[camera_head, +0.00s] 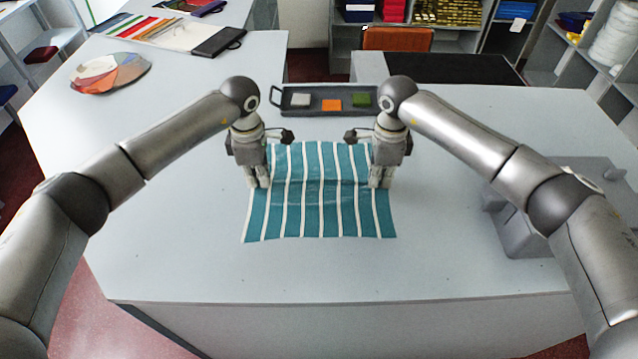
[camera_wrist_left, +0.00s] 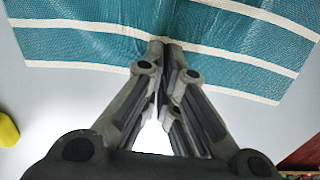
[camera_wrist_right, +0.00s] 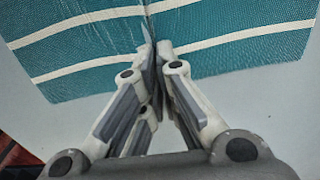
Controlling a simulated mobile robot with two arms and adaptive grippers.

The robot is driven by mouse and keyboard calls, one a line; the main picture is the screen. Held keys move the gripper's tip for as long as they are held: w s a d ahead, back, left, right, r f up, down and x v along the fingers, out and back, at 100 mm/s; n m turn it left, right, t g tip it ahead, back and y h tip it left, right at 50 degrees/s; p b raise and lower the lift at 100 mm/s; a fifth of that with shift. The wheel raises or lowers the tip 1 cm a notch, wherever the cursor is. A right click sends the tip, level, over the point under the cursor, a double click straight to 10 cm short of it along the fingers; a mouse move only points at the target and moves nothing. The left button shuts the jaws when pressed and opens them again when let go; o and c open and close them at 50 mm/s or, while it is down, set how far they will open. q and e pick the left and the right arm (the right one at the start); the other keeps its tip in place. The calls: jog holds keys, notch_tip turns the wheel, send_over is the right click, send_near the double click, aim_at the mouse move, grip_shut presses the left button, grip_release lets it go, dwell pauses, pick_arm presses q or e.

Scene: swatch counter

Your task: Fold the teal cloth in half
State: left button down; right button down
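The teal cloth (camera_head: 311,215) with white stripes lies on the grey counter, its stripes running from back to front in the head view. My left gripper (camera_head: 258,186) is at the cloth's left edge, about midway along it. In the left wrist view its fingertips (camera_wrist_left: 165,42) are together on the edge of the cloth (camera_wrist_left: 100,48). My right gripper (camera_head: 379,186) is at the right edge, level with the left one. In the right wrist view its fingertips (camera_wrist_right: 155,42) are together on the cloth (camera_wrist_right: 215,30), which creases there. The pinched bits are mostly hidden between the fingers.
A dark tray (camera_head: 300,108) with white, orange and green pieces stands just behind the cloth. A grey box-like device (camera_head: 515,230) is at the right, partly behind my right arm. A colour disc (camera_head: 110,72) lies at the back left. The counter in front of the cloth is clear.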

jog(key=shift+r, duration=0.15)
dwell(0.4)
